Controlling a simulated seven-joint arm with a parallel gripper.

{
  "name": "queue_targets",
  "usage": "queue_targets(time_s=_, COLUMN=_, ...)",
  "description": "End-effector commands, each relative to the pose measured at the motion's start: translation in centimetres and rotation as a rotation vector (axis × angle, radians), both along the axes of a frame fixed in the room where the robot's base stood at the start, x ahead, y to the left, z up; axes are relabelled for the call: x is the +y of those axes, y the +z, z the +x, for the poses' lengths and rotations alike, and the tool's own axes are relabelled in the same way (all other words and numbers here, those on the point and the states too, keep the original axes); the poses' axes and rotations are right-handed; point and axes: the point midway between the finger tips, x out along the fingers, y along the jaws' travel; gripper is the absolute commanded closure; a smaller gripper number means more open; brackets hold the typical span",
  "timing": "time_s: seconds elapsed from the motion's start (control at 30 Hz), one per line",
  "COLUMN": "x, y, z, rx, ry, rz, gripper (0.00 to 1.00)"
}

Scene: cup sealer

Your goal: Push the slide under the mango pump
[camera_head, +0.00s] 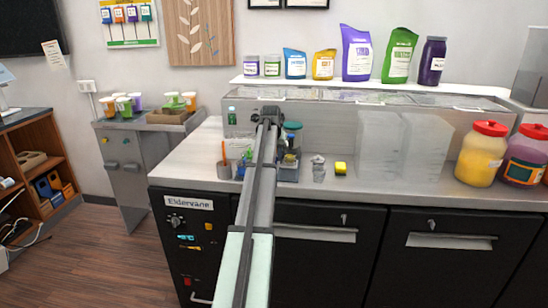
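My arm reaches from the bottom middle over the counter, and its far end (268,118) is near the back panel. The fingertips are not distinguishable there, so I cannot tell whether my gripper is open or shut. A small machine with a dark grey base (288,174) stands partly behind my arm, with a teal round top (292,126). I cannot make out a slide on it; it may be hidden by my arm. No pump is clearly identifiable as mango. A large jar of yellow contents with a red lid (481,152) stands at the counter's right, with no visible pump.
A yellow block (340,168) and small grey metal items (318,170) sit right of the machine. Clear stacked containers (400,145) stand farther right. The front counter strip between block and jars is clear.

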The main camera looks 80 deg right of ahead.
Motion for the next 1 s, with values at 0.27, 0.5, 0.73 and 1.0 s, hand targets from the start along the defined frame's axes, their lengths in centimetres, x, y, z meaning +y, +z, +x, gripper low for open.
queue_targets(time_s=0.27, x=2.1, y=5.1, z=0.0, rx=0.000, ry=0.000, rz=-0.003, gripper=0.60)
queue_targets(time_s=0.5, x=3.5, y=8.7, z=0.0, rx=0.000, ry=0.000, rz=-0.004, gripper=0.60)
queue_targets(time_s=0.73, x=4.2, y=10.4, z=0.0, rx=0.000, ry=0.000, rz=-0.003, gripper=0.60)
queue_targets(time_s=1.0, x=4.3, y=10.7, z=0.0, rx=0.000, ry=0.000, rz=-0.002, gripper=0.60)
